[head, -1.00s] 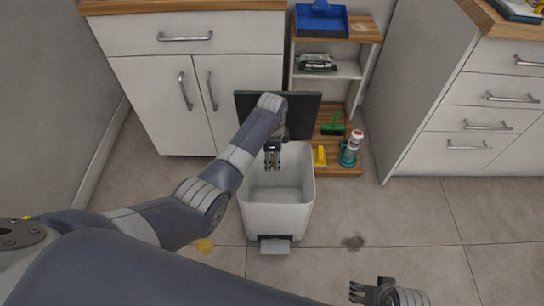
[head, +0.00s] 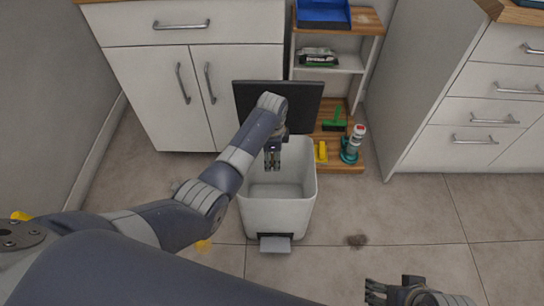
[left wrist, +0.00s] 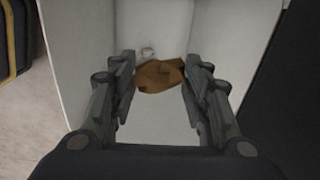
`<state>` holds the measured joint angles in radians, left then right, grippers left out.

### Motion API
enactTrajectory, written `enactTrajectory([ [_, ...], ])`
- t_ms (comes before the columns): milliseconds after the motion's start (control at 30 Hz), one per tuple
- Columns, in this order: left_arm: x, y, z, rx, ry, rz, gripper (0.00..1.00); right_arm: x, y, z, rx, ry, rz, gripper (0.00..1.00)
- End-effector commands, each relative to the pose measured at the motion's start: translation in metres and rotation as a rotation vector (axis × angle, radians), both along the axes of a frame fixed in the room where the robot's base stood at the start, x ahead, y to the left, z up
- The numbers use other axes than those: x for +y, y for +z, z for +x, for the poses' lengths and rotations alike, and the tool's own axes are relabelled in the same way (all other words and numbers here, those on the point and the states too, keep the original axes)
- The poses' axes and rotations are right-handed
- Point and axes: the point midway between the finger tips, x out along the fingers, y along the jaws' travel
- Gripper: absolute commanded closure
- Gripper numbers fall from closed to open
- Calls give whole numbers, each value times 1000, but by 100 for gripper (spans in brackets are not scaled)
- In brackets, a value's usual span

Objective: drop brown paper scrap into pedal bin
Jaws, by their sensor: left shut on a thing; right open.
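The white pedal bin (head: 276,215) stands on the floor with its dark lid (head: 300,105) up; its pedal (head: 275,244) is at the front. My left gripper (head: 272,165) points down into the bin's mouth. In the left wrist view, the left gripper (left wrist: 160,85) is shut on the brown paper scrap (left wrist: 158,75), which sits between its fingertips with the bin's pale inside around it. The scrap cannot be made out in the head view. My right gripper (head: 372,292) is open and empty at the bottom, right of the bin.
A dark smudge (head: 357,240) is on the floor. White cabinets stand left and right. The floor at right is clear.

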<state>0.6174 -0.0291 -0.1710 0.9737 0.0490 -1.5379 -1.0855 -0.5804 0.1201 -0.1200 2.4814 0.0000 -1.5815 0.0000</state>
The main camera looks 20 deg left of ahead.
Motion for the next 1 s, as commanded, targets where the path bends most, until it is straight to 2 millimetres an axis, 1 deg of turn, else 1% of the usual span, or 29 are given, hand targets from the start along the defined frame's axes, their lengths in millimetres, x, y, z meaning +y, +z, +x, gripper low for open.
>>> enactTrajectory([
  [100,0,0,0,0,0,0,63,0,0,0,0,0,0,33],
  [200,0,0,0,0,0,0,38,0,0,0,0,0,0,33],
  [233,0,0,0,0,0,0,33,0,0,0,0,0,0,33],
  [533,0,0,0,0,0,0,33,0,0,0,0,0,0,33],
  [667,0,5,0,-2,0,0,33,0,0,0,-1,0,0,33],
  [767,0,15,0,-3,0,0,33,0,0,0,-1,0,0,33],
  [867,-1,32,0,-5,-1,0,33,0,0,0,-1,0,0,33],
  [1000,-1,63,-2,-6,0,0,33,0,0,0,-1,0,0,33],
])
